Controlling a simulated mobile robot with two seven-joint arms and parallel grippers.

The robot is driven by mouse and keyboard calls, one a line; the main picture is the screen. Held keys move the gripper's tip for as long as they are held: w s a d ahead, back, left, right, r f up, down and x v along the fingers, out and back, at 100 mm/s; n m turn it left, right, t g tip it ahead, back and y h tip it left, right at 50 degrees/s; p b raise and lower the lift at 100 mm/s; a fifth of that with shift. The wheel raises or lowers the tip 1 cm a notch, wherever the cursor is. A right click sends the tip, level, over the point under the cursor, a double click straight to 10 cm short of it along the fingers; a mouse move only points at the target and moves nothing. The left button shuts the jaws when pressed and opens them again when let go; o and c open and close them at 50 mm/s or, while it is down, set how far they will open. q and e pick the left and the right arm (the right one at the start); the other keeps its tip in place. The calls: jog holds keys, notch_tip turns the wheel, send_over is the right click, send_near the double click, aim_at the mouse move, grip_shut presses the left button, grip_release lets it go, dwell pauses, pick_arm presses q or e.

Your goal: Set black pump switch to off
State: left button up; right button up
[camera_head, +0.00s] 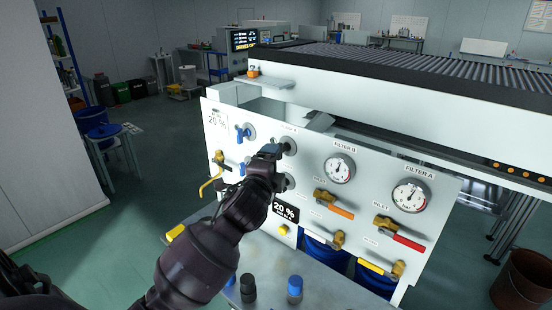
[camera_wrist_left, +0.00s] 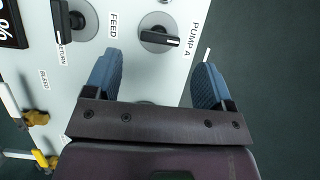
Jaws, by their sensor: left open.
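The black pump switch (camera_wrist_left: 160,39) is a black bar handle on a round grey base beside the PUMP A label in the left wrist view. Its handle points toward that label. My left gripper (camera_wrist_left: 157,70) is open, with blue fingertips on either side of the switch's line and the switch just beyond them; no contact shows. In the head view my left gripper (camera_head: 272,151) is in front of the panel (camera_head: 320,235) and covers the switch's handle. The right gripper is not in view.
A second black knob (camera_wrist_left: 68,19) sits by the FEED and RETURN labels. A blue valve (camera_head: 243,132) is left of the gripper. Gauges (camera_head: 410,195) and orange (camera_head: 333,204) and red (camera_head: 400,234) handles are to the right. A shelf (camera_head: 268,290) juts out below.

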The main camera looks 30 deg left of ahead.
pick_arm(q)
jog(key=shift+v, duration=2.05)
